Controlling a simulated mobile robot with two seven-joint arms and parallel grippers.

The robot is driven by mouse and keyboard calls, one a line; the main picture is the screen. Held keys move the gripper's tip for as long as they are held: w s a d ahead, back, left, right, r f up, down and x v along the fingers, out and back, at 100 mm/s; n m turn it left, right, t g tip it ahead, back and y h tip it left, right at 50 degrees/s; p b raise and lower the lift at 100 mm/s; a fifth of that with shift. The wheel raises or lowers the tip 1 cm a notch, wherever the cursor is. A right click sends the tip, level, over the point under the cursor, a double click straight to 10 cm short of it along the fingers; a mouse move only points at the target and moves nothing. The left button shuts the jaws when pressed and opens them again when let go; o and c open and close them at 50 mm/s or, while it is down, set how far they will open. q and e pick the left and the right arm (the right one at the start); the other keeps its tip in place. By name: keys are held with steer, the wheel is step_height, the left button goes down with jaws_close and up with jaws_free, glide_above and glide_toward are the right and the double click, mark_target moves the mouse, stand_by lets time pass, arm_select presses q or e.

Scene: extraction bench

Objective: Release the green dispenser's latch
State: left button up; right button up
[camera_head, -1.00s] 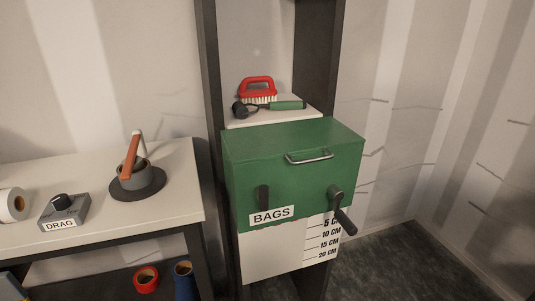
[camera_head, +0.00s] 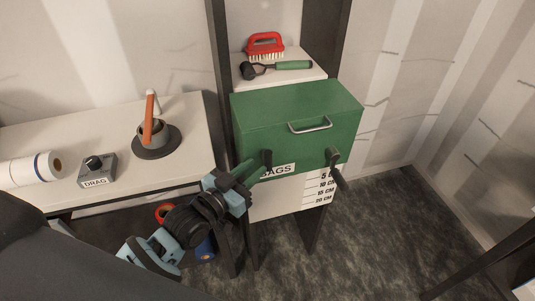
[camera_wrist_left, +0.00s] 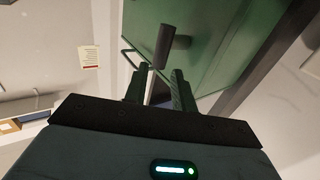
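The green dispenser (camera_head: 292,118) is a box with a metal handle on its front edge and a "BAGS" label. A black upright latch lever (camera_head: 267,157) sits on its front left, partly behind my gripper. My left gripper (camera_head: 260,166) reaches up to the lever from the lower left. In the left wrist view, the fingers (camera_wrist_left: 160,72) are apart with a gap between them. My right gripper is not in view.
A black crank (camera_head: 338,172) sticks out on the dispenser's front right. A red brush (camera_head: 264,45) and a green-handled tool (camera_head: 285,66) lie on the shelf above. The white table (camera_head: 192,125) at left holds a pot (camera_head: 154,134) and a "DRAG" box (camera_head: 97,170).

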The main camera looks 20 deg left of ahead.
mark_target(265, 158)
arm_select(q)
steer(key=shift+x, duration=3.2)
jaws_close()
